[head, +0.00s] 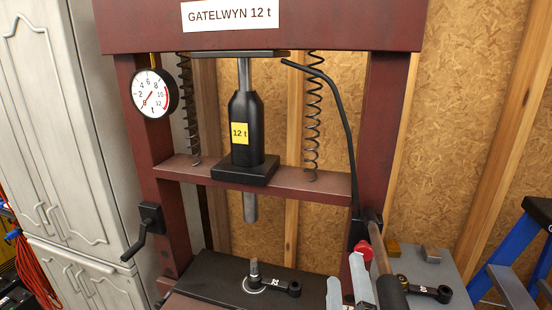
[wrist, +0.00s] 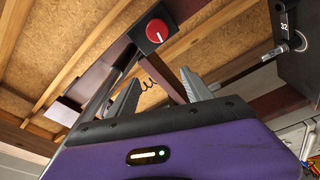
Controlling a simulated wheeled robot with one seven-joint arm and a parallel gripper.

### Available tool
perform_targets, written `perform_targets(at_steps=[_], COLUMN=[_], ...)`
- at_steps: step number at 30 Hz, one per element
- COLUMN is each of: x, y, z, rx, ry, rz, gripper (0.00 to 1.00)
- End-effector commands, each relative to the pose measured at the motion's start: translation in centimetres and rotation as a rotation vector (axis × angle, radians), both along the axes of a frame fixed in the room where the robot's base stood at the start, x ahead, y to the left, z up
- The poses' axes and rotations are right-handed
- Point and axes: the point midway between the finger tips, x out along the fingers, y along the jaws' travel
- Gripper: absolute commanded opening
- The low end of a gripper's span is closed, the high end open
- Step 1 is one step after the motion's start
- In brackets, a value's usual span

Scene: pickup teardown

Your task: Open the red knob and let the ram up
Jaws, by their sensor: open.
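The red knob (head: 361,248) sits on a dark block low on the press's right post. In the wrist view the knob (wrist: 157,31) is round with a white line, on a dark square face. My gripper (head: 347,284) is open near the knob; its grey fingers (wrist: 158,82) are apart, with the knob beyond their tips and apparently untouched. The black jack (head: 245,130), labelled 12 t, stands on the red crossbeam, its bright rod (head: 243,75) reaching the top plate. The ram (head: 250,207) hangs below the crossbeam, above a steel pin (head: 254,272) in a ring.
A dial gauge (head: 151,93) and a crank handle (head: 148,225) are on the left post. Springs (head: 313,120) flank the jack; a black hose (head: 340,100) runs down the right. A grey side surface (head: 425,268) holds small parts. A blue ladder (head: 510,255) stands far right.

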Motion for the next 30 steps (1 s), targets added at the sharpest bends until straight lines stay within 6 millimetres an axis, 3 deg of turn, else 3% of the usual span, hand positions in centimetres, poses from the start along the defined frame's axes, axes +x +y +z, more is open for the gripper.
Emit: perform_targets(at_steps=[6,12,21,30], x=[-4.1,-9.8,-20.0,-29.7], y=[1.6,1.4,-1.4,-5.1], z=[-3.1,-6.4,-10.2,-13.0], rx=[0.299,0.578,0.957,1.165], ry=[-0.028,-0.018,0.015,0.093], rz=[0.175,0.264,0.270,0.148], gripper=[0.58,0.58,0.58,0.58])
